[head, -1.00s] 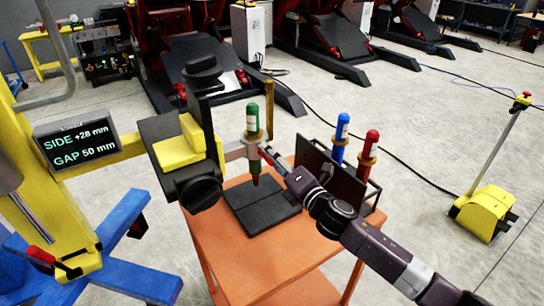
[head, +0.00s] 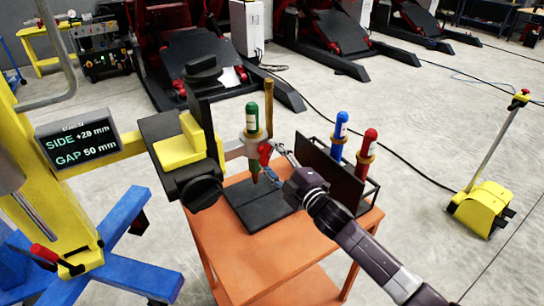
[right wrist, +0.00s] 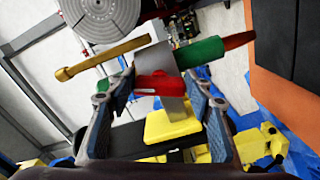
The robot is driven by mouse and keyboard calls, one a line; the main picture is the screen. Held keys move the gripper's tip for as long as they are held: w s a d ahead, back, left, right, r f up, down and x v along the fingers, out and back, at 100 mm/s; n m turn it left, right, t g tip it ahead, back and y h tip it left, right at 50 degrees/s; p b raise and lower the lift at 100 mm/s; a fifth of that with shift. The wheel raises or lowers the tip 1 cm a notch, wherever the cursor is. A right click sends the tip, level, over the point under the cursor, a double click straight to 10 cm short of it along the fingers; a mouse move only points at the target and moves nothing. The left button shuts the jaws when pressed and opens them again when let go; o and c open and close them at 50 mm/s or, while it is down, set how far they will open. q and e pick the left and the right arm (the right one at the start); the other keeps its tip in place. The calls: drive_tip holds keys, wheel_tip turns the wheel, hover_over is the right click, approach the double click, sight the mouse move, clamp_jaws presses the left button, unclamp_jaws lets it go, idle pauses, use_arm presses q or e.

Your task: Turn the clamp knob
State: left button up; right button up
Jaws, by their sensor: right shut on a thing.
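The red clamp knob (head: 265,152) sits on the grey clamp arm (head: 235,149), beside the upright green-handled tool (head: 252,120) held there. My right gripper (head: 267,164) reaches in from the right and is shut on the knob. In the right wrist view, the red knob (right wrist: 158,86) lies between the two fingers of my right gripper (right wrist: 157,92), in front of a pale metal bracket. The green tool (right wrist: 200,53) lies across that view just beyond the knob. The fingers partly cover the knob in the head view. My left gripper is not in view.
An orange cart (head: 240,258) with a black pad stands below. A dark rack panel (head: 325,172) with blue (head: 340,135) and red (head: 368,152) tools is close right of my gripper. The yellow positioner (head: 120,152) and its display (head: 76,143) are at left.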

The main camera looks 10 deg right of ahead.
drive_tip(key=shift+m, duration=0.6)
drive_tip(key=o, duration=1.2)
drive_tip(key=shift+f, duration=0.1)
drive_tip(key=shift+c, duration=0.2)
drive_tip(key=shift+s, duration=0.1)
drive_tip(key=v, duration=1.1)
drive_tip(key=shift+s+d, duration=0.2)
drive_tip(key=shift+s, duration=0.15)
